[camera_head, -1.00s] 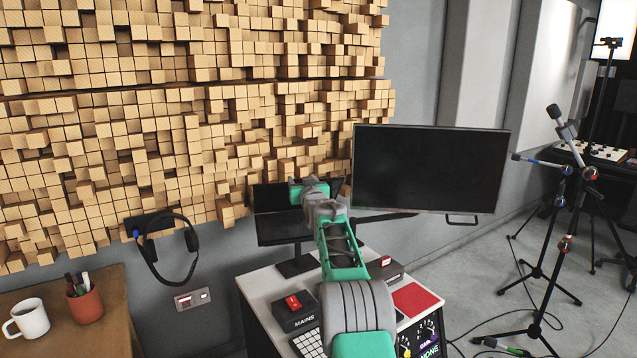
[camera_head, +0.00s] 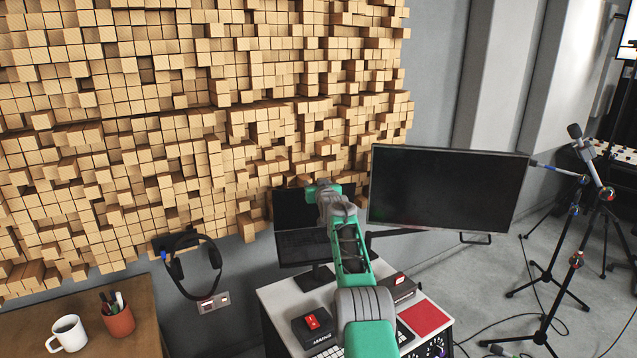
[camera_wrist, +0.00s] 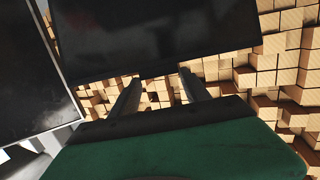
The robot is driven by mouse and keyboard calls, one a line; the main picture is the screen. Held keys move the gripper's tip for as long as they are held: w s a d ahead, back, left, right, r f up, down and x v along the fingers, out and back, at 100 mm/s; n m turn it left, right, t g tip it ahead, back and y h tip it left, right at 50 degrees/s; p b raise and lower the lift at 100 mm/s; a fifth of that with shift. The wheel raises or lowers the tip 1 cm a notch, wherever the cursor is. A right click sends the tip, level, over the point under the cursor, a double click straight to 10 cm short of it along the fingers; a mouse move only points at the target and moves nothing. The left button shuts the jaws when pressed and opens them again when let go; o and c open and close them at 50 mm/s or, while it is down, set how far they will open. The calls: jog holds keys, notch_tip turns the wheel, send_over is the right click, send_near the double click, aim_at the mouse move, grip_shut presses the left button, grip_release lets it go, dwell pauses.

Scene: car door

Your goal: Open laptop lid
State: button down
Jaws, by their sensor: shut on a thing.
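My gripper (camera_head: 326,188) is at the lid's upper right part; my arm covers the lid's right side. In the wrist view, the fingertips (camera_wrist: 158,82) meet the lower edge of a dark panel, the lid (camera_wrist: 165,30). The fingers are slightly apart, with that edge between them. The exact contact is hard to see.
A large monitor (camera_head: 448,190) stands close to the right of the laptop and my arm. The cabinet top (camera_head: 275,297) holds a box with a red switch (camera_head: 311,325). Headphones (camera_head: 190,268) hang at the left. Microphone stands (camera_head: 545,270) are at the right.

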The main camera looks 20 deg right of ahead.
jog(key=shift+r, duration=0.85)
jog(key=c, duration=0.8)
grip_release()
jog(key=shift+o, duration=0.8)
jog(key=shift+s+f, duration=0.1)
jog(key=shift+s, duration=0.05)
jog(key=shift+o, duration=0.6)
jog(key=shift+f, duration=0.35)
jog(key=b+v, duration=0.5)
jog(key=v, duration=0.2)
jog(key=shift+s+b, duration=0.3)
jog(key=shift+b, duration=0.1)
